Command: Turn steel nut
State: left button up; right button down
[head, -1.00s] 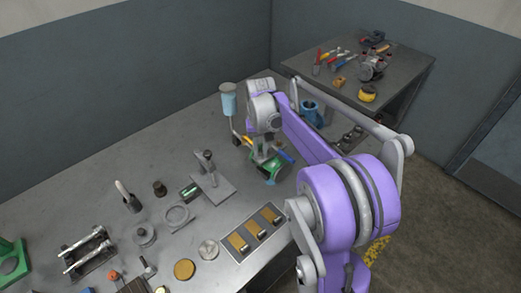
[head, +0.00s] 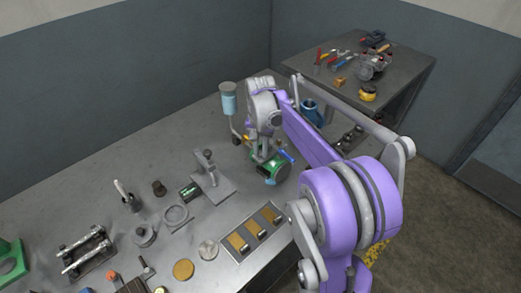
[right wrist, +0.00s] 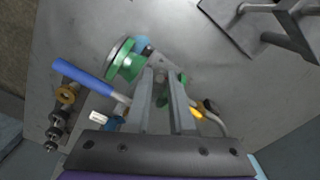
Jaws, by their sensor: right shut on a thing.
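A green machine body (head: 272,168) with a blue lever stands on the steel bench beside the right end. It also shows in the right wrist view (right wrist: 127,62). My right gripper (head: 258,152) reaches down onto it from above. In the right wrist view its two long fingers (right wrist: 163,78) are close together, shut on a small grey part at their tips, which I take as the steel nut. The fingers and wrist mostly hide the nut, so its turn angle cannot be seen. My left gripper is out of view.
A grey stand (head: 210,178), a ring (head: 175,217) and a tray with brass plates (head: 252,232) lie on the bench to the left and front. A second table (head: 400,65) holds tools.

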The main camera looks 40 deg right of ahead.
aim_at(261, 153)
jog(key=m, duration=0.6)
jog(key=shift+m+b, duration=0.3)
dwell(0.4)
jog(key=c, duration=0.8)
grip_release()
notch_tip(261, 153, up, 11)
jog(key=shift+f+p, duration=0.1)
jog(key=shift+p, duration=0.25)
